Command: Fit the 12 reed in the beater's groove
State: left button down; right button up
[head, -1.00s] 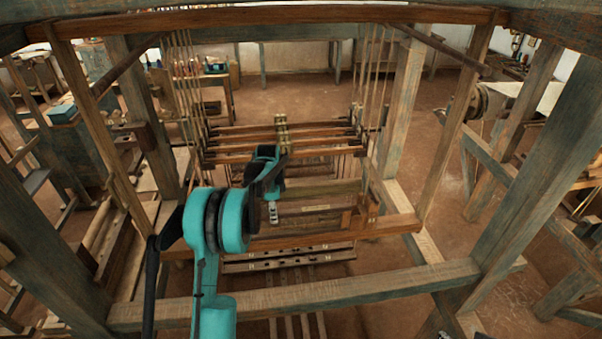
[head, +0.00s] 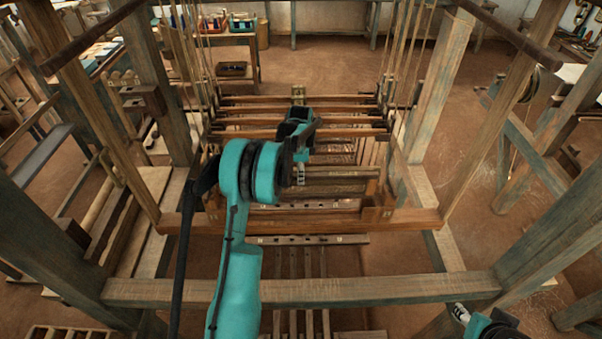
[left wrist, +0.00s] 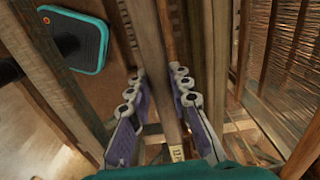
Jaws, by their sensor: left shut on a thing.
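My left gripper (head: 300,178) reaches over the loom from the left, just behind the beater (head: 300,223). In the left wrist view its two padded fingers (left wrist: 163,105) stand on either side of a long wooden bar, the 12 reed (left wrist: 153,50). A pale label starting with 12 shows at the bar's near end. The gripper is shut on this reed. The beater's groove is not clearly visible, and I cannot tell whether the reed touches it. My right gripper (head: 461,312) shows at the lower right, apart from the loom's middle; its jaws are too small to read.
Shafts (head: 300,122) with hanging cords stand behind the left gripper. A thick front beam (head: 370,290) crosses the loom nearer me. Heavy posts (head: 440,85) flank the working space. Fine threads (left wrist: 292,55) hang right of the reed in the left wrist view.

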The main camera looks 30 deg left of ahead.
aim_at(301, 194)
pick_arm(q)
notch_tip(301, 194, down, 2)
jog(key=shift+f+b, duration=0.1)
jog(key=shift+b, duration=0.2)
jog(key=shift+f+b, duration=4.35)
jog(key=shift+f, duration=0.9)
jog(key=c, duration=1.3)
grip_release()
notch_tip(301, 194, up, 12)
jog(key=shift+r, duration=0.1)
